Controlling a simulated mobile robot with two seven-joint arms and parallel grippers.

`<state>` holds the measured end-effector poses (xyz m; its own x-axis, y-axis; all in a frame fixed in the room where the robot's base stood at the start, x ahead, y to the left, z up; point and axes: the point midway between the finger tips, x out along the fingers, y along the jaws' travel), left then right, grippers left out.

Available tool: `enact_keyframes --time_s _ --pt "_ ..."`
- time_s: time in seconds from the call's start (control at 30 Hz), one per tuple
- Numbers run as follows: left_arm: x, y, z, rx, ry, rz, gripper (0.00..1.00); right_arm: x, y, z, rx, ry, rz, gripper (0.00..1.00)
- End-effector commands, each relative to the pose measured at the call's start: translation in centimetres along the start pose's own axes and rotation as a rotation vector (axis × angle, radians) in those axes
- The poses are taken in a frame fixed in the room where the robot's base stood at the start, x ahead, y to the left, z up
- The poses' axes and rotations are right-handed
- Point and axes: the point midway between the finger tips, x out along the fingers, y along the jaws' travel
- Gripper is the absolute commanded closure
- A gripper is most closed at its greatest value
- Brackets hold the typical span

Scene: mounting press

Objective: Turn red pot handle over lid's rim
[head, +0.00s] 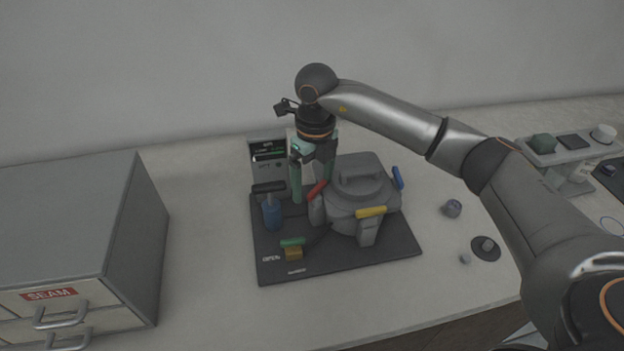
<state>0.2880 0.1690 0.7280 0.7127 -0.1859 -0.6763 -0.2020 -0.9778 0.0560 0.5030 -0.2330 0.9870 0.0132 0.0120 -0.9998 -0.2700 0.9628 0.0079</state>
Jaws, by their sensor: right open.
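The grey pot (340,212) stands on a dark base plate (390,245), with a grey lid (359,183) on top. A red handle (317,188) is at the pot's left side, tilted. A yellow handle (370,212) lies at the front and a blue handle (398,178) at the right. My right gripper (312,190) points down at the pot's left, its greenish fingers open, close to the red handle. I cannot tell whether they touch it. The arm comes in from the right. My left gripper is out of view.
A blue cylinder (271,213) and a brass block with a green top (293,252) stand on the plate's left. A device with a display (267,152) is behind. A grey drawer cabinet (75,225) is at left. Small round parts (452,208) lie at right. The front counter is clear.

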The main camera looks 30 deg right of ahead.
Motion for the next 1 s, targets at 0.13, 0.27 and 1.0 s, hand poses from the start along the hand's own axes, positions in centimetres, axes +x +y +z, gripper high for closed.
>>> enact_keyframes --time_s 0.13,0.27,1.0 --pt "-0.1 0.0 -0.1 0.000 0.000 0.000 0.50 0.3 -0.3 -0.5 0.011 0.019 -0.001 0.00" --pt "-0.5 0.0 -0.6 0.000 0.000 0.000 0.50 -0.7 -0.2 -0.4 0.010 0.016 -0.001 0.00" --pt "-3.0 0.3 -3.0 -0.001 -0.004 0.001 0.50 -6.4 -0.1 0.1 0.004 -0.002 -0.002 0.00"
